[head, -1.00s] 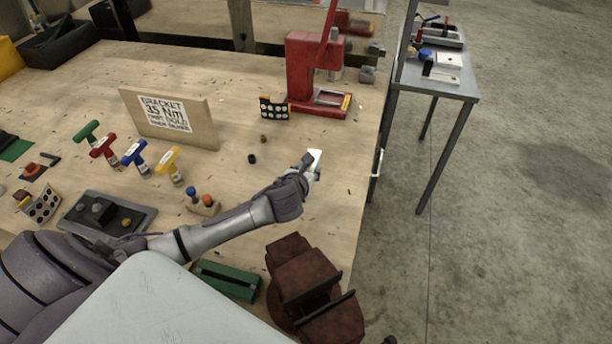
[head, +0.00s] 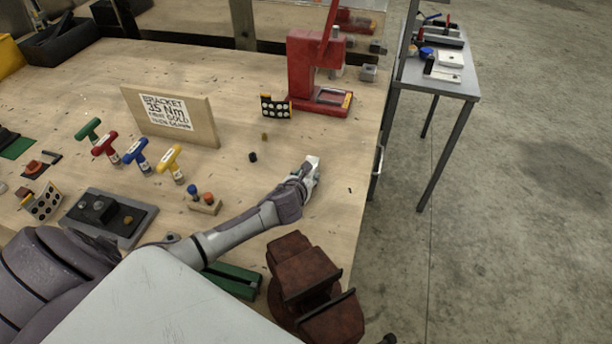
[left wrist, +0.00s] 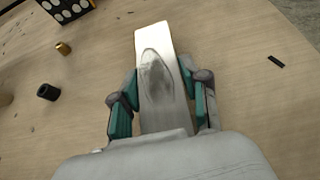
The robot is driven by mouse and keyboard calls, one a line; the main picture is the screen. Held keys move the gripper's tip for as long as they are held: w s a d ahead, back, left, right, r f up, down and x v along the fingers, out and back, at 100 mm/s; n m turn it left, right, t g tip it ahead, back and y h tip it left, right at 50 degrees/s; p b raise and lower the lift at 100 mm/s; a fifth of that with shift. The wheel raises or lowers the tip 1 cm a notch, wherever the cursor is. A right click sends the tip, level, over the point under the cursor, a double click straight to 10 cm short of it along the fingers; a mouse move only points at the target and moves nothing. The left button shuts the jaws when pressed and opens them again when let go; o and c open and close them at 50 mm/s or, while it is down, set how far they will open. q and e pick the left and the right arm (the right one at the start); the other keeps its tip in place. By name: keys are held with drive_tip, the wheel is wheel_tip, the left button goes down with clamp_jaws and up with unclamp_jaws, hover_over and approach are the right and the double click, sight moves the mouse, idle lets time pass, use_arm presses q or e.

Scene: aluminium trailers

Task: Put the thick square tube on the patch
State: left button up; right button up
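My left gripper (head: 306,172) is over the right part of the bench. In the left wrist view its teal-padded fingers (left wrist: 160,82) lie along both sides of a pale metal piece (left wrist: 153,50) with a grey oval on its face. It appears shut on this piece, which sticks out past the fingertips and shows in the head view (head: 313,161). No open end shows, so I cannot be sure that it is the thick square tube. A dark green square patch (head: 17,149) lies at the bench's far left. My right gripper is not in view.
A rust-brown vise (head: 312,285) stands near the front edge, a red press (head: 314,70) at the back. A sign board (head: 170,115), coloured T-handles (head: 136,152) and a grey tray (head: 136,228) fill the left. A black bushing (head: 253,157) lies near bare bench.

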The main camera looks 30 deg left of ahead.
use_arm(q)
drive_tip(key=shift+o, duration=1.2)
drive_tip(key=shift+r, duration=0.1)
drive_tip(key=v, duration=1.2)
